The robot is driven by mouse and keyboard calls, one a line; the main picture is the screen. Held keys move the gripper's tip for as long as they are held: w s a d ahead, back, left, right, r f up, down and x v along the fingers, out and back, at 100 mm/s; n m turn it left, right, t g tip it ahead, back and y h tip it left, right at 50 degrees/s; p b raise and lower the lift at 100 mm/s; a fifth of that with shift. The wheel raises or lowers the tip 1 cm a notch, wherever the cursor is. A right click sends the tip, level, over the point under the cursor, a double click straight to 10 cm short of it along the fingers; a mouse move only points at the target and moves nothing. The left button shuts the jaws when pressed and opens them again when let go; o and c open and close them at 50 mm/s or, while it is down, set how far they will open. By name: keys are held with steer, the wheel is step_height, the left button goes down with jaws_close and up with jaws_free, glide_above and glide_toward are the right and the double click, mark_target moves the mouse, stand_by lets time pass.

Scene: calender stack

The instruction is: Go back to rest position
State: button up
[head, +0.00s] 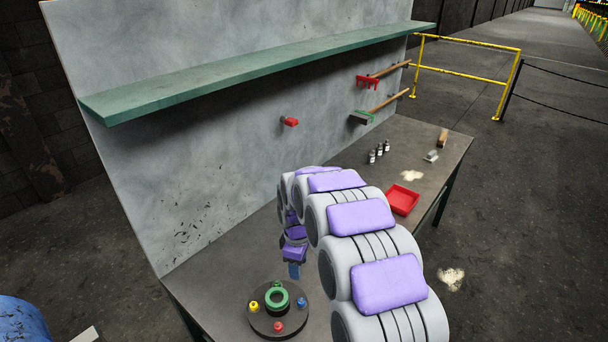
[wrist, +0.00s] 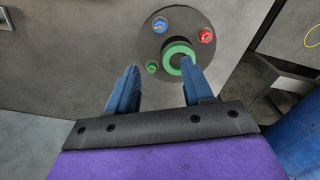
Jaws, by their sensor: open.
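My gripper (wrist: 156,88) is open, with two blue fingers apart and nothing between them in the wrist view. In the head view its tip (head: 294,270) hangs over the table, beside and above a dark round plate (head: 262,325). On the plate is a green ring (head: 278,298) with yellow, red, blue and green pieces around it. In the wrist view the green ring (wrist: 180,58) lies beyond the right finger, which partly overlaps it. My arm curves across the table and hides part of its middle.
The table (head: 215,270) stands against a grey panel (head: 200,150) with a green shelf (head: 270,70). A blue barrel (head: 20,322) is at lower left. Open floor lies right.

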steer(key=s+d+r+m+b, duration=0.2)
steer(key=s+d+r+m, duration=0.3)
steer(key=s, duration=0.4)
steer(key=s+d+r+m+b, duration=0.2)
steer(key=s+d+r, duration=0.4)
steer(key=s, duration=0.4)
steer(key=s+d+f+m+g+b, duration=0.1)
steer(key=s+d+m, duration=0.2)
steer(key=s, duration=0.7)
steer(key=s+d+f+m+b, duration=0.1)
steer(key=s+d+m+b, duration=0.1)
steer(key=s, duration=0.9)
steer(key=d+m, duration=0.1)
steer(key=m, duration=0.1)
steer(key=shift+d+m+g, duration=0.25)
steer(key=shift+m+g, duration=0.15)
steer(key=shift+s+f, duration=0.1)
steer(key=shift+c, duration=0.8)
steer(key=shift+a, duration=0.15)
